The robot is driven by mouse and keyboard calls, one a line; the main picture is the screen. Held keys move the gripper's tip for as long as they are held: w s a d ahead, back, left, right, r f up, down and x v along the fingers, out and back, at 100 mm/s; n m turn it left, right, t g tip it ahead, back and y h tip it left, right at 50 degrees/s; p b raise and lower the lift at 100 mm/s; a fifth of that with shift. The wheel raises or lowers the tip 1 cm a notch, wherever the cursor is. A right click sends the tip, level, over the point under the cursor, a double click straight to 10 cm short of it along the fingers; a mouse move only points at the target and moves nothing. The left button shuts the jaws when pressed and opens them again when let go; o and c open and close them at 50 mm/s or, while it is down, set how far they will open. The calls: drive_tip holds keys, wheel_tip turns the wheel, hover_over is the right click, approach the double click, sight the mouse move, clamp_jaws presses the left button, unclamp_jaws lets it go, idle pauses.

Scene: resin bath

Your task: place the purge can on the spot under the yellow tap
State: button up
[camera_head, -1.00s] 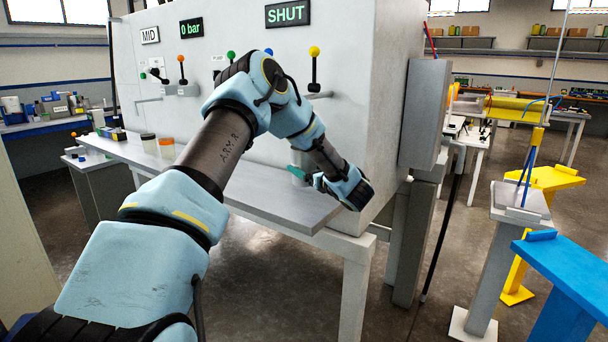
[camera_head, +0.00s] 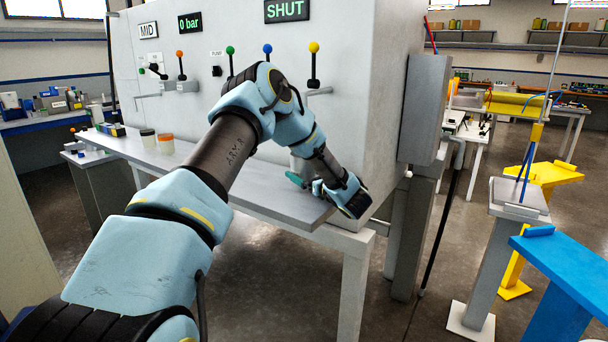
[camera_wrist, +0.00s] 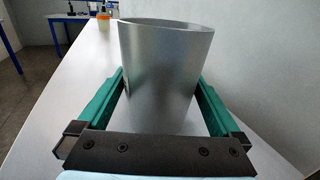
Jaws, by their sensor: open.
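The purge can, a plain grey metal cylinder, stands upright on the grey shelf (camera_head: 265,190) and fills the middle of the wrist view (camera_wrist: 160,60). In the head view only a small part of it (camera_head: 297,163) shows behind my gripper (camera_head: 299,180). My gripper is open, with one teal finger on each side of the can; whether either touches it I cannot tell. The yellow tap (camera_head: 314,47) is on the panel above, with its spout (camera_head: 319,92) over the shelf near the can. The spot under it is hidden, so I cannot tell how the can sits on it.
The panel wall (camera_head: 365,60) rises close behind the shelf. Blue (camera_head: 267,48) and green (camera_head: 229,50) taps are left of the yellow one. A grey box (camera_head: 424,105) hangs right of the panel.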

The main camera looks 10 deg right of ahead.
drive_tip(key=shift+r, duration=0.1)
drive_tip(key=b+v, duration=0.5)
drive_tip(key=v, duration=0.6)
drive_tip(key=shift+s+d, duration=0.15)
drive_tip(key=shift+s, duration=0.35)
